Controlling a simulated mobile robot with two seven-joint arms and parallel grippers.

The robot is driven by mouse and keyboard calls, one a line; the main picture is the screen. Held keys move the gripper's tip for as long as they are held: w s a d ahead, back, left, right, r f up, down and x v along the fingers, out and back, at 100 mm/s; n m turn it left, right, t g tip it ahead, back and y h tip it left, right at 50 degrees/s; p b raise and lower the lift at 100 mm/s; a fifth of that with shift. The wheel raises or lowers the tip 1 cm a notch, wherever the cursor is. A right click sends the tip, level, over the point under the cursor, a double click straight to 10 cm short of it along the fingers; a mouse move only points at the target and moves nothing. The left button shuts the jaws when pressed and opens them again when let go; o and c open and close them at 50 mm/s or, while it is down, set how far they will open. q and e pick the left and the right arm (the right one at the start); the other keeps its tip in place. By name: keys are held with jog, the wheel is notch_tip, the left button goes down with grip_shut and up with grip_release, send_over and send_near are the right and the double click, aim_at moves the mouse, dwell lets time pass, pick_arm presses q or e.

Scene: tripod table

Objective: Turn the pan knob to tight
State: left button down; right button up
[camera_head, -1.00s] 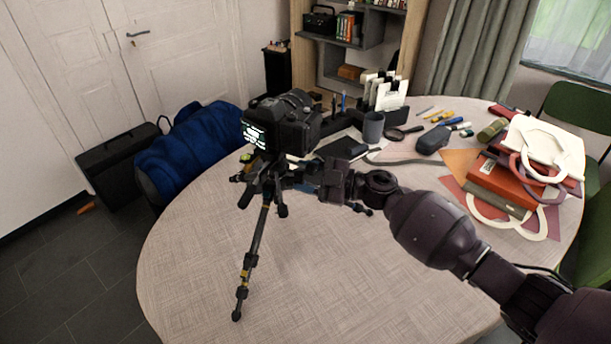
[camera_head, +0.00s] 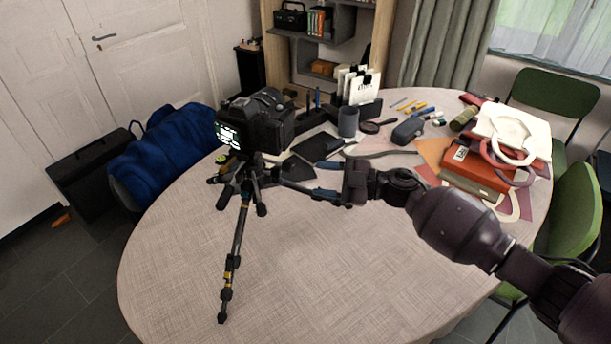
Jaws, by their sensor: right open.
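A black camera (camera_head: 255,120) with a lit screen sits on a tripod (camera_head: 237,245) on the table. The tripod head (camera_head: 247,168) is below the camera. The pan knob is too small and dark to make out there, so its setting cannot be told. My right gripper (camera_head: 346,184) comes in from the right and is open. It is to the right of the tripod head, apart from it, near one tripod leg. My left gripper is out of view.
The round table (camera_head: 330,265) is clear in front. A grey cup (camera_head: 348,121), a dark case (camera_head: 408,131) and pens lie behind. A pile of bags and books (camera_head: 490,150) is at the right. A blue bag (camera_head: 165,150) and green chairs (camera_head: 575,210) stand around.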

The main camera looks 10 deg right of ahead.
aim_at(273, 174)
jog(key=shift+s+d, duration=0.25)
jog(key=shift+d, duration=0.35)
pick_arm(q)
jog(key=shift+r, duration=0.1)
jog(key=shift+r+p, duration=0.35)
jog(key=shift+p, duration=0.15)
pick_arm(e)
jog(key=w+a+n, duration=0.3)
jog(key=w+a, duration=0.1)
jog(key=a, duration=0.6)
jog(key=shift+n, duration=0.3)
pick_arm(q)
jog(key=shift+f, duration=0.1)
pick_arm(e)
jog(key=shift+c, duration=0.5)
